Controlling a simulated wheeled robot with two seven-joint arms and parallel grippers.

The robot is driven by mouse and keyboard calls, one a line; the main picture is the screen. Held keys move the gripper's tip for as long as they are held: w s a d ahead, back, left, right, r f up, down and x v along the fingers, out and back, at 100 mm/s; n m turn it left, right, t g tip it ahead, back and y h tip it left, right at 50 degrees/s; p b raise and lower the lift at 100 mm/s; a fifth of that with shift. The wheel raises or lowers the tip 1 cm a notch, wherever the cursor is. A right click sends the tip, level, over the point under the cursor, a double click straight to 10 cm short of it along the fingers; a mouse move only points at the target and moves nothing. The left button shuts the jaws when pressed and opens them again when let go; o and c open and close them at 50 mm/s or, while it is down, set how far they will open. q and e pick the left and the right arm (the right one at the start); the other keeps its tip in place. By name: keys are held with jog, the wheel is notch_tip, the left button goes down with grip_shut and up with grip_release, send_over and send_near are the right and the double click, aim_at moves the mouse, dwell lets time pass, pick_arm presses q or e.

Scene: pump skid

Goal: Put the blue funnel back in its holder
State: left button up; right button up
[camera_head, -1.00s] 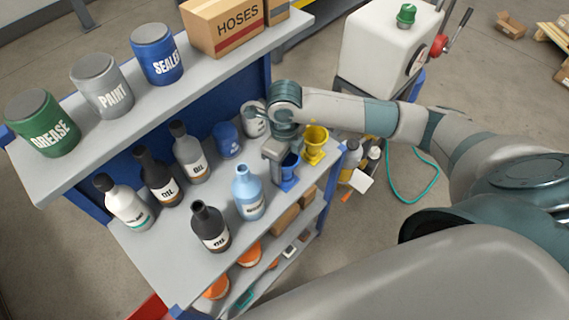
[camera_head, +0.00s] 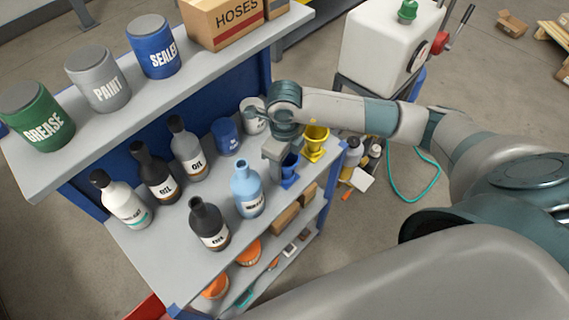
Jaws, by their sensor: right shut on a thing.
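The blue funnel (camera_head: 291,164) is at the right end of the middle shelf. My right gripper (camera_head: 279,153) is at its left side, pointing down and shut on it. A blue base, which looks like its holder (camera_head: 289,184), shows directly below. The funnel looks upright and in line with this base, but I cannot tell whether it is seated in it or just above it. The gripper hides part of the funnel. My left gripper is not in view.
A yellow funnel in a yellow stand (camera_head: 315,142) is close behind on the right. A light blue bottle (camera_head: 247,190) stands to the left, with a dark bottle (camera_head: 208,224) farther left. A white tub (camera_head: 253,113) and a blue can (camera_head: 226,136) stand behind.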

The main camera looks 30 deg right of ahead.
jog(key=shift+f, duration=0.25)
jog(key=o, duration=1.3)
jog(key=shift+c, duration=0.2)
jog(key=shift+r, duration=0.1)
notch_tip(320, 180, up, 17)
jog(key=b, duration=0.3)
jog(key=shift+r+b, duration=0.15)
jog(key=shift+b, duration=0.2)
